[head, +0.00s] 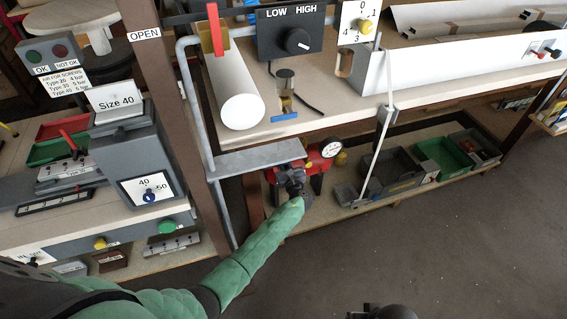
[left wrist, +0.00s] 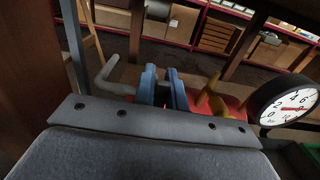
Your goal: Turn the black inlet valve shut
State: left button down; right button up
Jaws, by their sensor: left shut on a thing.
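A red air unit (head: 318,166) stands on the low shelf under the bench, with a round white gauge (head: 331,149) on its right. My left gripper (head: 296,178) reaches in from the lower left at its left front. In the left wrist view the two blue fingers (left wrist: 162,88) are close together, shut on a dark part that I take to be the black inlet valve. The fingers and wrist hide most of the valve, so its angle cannot be told. The gauge (left wrist: 290,102) and a yellow part (left wrist: 211,98) show to the right. My right gripper (head: 385,312) barely shows at the bottom edge.
A grey metal plate (head: 258,159) and pipe (head: 196,110) stand just left of and above the unit. A thin white rod (head: 378,140) slants down on its right. Grey and green bins (head: 443,157) sit farther right. The floor in front is clear.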

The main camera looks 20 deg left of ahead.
aim_at(286, 167)
pick_arm(q)
jog(key=shift+f, duration=0.1)
jog(key=c, duration=1.4)
grip_release()
jog(key=shift+c, duration=0.2)
